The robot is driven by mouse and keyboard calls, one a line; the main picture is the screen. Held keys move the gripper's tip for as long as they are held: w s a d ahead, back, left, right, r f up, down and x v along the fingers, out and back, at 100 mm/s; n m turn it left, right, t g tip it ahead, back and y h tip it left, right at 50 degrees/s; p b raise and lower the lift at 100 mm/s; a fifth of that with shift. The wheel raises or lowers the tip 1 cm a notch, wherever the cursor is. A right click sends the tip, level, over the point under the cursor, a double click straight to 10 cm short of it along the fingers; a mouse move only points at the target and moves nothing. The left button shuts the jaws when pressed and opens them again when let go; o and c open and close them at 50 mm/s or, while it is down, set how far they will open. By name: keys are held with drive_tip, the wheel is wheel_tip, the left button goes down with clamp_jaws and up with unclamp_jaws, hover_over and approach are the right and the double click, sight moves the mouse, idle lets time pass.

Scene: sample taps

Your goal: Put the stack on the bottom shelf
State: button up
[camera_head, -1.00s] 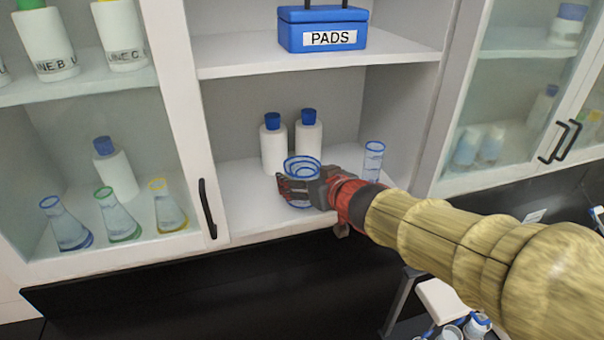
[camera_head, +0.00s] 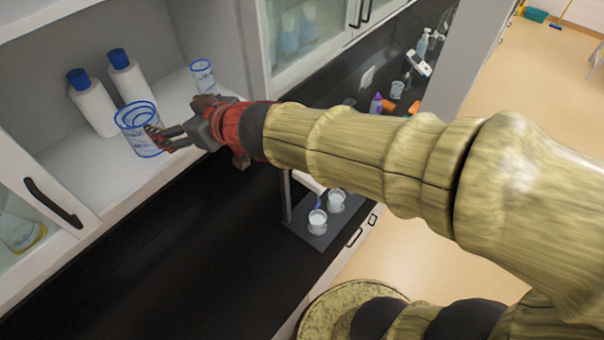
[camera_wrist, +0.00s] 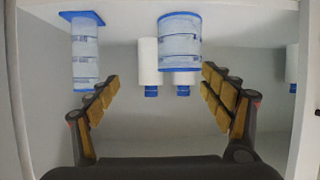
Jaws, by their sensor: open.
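The stack (camera_head: 137,136) is nested clear beakers with blue rims. It stands upright on the white bottom shelf (camera_head: 100,176) of the open cabinet, in front of two blue-capped white bottles. My gripper (camera_head: 160,138) is just right of the stack in the head view, its fingertips overlapping the stack's edge there. In the wrist view, which looks upside down, my gripper (camera_wrist: 161,76) is open and empty. The stack (camera_wrist: 180,45) shows beyond the spread fingertips, with no visible contact.
White bottles (camera_head: 94,103) stand behind the stack. A clear cylinder (camera_head: 203,77) stands to its right; it also shows in the wrist view (camera_wrist: 86,52). A cabinet door (camera_head: 35,170) is at the left. Below is a black counter (camera_head: 150,265) with small white-filled cups (camera_head: 317,222).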

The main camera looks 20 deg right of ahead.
drive_tip(key=s+d+f+m+g+h, duration=0.1)
drive_tip(key=s+d+m+h, duration=0.25)
drive_tip(key=d, duration=0.65)
drive_tip(key=s+d+f+m+h, duration=0.15)
drive_tip(key=s+d+h, duration=0.3)
drive_tip(key=d, duration=0.55)
drive_tip(key=s+f+g, duration=0.2)
drive_tip(key=s+f, duration=0.1)
drive_tip(key=s, duration=0.4)
drive_tip(key=s+f+m+g+y, duration=0.1)
drive_tip(key=s+f+g, duration=0.1)
drive_tip(key=s, duration=0.6)
drive_tip(key=shift+s+d+f+g+y, duration=0.2)
drive_tip(key=shift+f+g+y, duration=0.15)
drive_tip(key=shift+g, duration=0.25)
drive_tip(key=shift+f, duration=0.1)
wheel_tip(320, 180, down, 33)
drive_tip(key=b, duration=3.3)
drive_tip(key=shift+f+b, duration=0.2)
drive_tip(key=shift+b, duration=0.1)
